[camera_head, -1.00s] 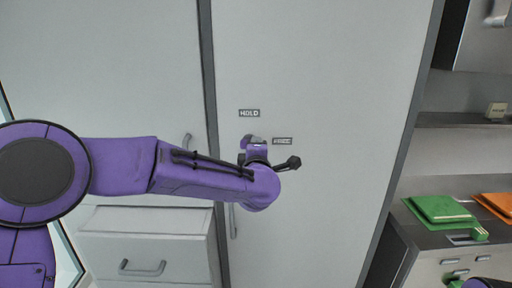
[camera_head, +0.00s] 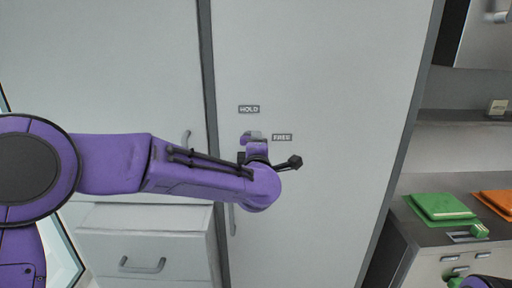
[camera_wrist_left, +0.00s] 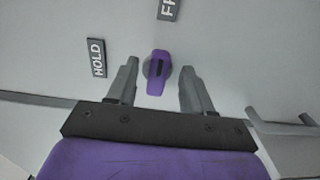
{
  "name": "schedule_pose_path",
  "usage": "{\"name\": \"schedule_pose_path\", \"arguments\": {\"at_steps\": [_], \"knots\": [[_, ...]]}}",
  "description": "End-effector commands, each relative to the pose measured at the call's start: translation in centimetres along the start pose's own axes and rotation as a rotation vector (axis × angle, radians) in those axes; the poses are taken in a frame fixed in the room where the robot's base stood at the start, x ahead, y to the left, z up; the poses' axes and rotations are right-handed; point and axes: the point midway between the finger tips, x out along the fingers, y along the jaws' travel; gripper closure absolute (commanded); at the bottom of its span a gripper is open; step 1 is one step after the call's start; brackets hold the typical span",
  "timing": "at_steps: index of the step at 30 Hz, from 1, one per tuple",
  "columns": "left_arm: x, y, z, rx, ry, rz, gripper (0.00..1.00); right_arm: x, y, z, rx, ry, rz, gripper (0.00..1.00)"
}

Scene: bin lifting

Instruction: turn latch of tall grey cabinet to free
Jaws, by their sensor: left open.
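The tall grey cabinet (camera_head: 330,70) fills the middle of the head view. Its latch is a purple lever (camera_wrist_left: 157,75) on a round dark base, with a HOLD label (camera_head: 249,109) and a FREE label (camera_head: 282,137) by it. In the left wrist view the lever's long axis lies roughly in line with the FREE label, and the HOLD label (camera_wrist_left: 97,57) is off to its left. My left gripper (camera_wrist_left: 157,80) is open, one finger on each side of the lever, with gaps visible. In the head view my wrist partly hides the latch. My right gripper is not seen.
A vertical handle (camera_head: 233,220) sits low on the cabinet door. A drawer unit (camera_head: 150,225) stands at lower left. At right, a counter (camera_head: 425,228) holds green (camera_head: 442,206) and orange folders (camera_head: 497,201), below a shelf (camera_head: 465,119).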

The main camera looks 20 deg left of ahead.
Motion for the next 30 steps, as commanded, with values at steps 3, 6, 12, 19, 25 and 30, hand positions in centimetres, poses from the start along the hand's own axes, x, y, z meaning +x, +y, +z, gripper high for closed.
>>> {"name": "schedule_pose_path", "arguments": {"at_steps": [3,6,12,19,25,30], "knots": [[-2.9,-0.5,0.1,-0.001,-0.003,0.003,0.49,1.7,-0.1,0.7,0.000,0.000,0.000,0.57],[-5.3,-0.5,0.1,0.000,-0.004,0.003,0.49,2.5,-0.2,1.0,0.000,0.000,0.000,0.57],[-8.6,-0.2,0.0,0.000,-0.001,0.002,0.49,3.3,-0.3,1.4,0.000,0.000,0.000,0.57],[-9.2,-0.1,0.0,0.000,0.000,0.000,0.49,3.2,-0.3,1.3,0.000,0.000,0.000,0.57],[-9.3,-0.1,0.5,0.064,-0.025,0.013,0.49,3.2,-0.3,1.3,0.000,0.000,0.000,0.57],[-8.6,-10.8,-1.7,0.431,-0.103,-0.079,0.49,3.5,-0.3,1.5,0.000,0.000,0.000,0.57]]}}
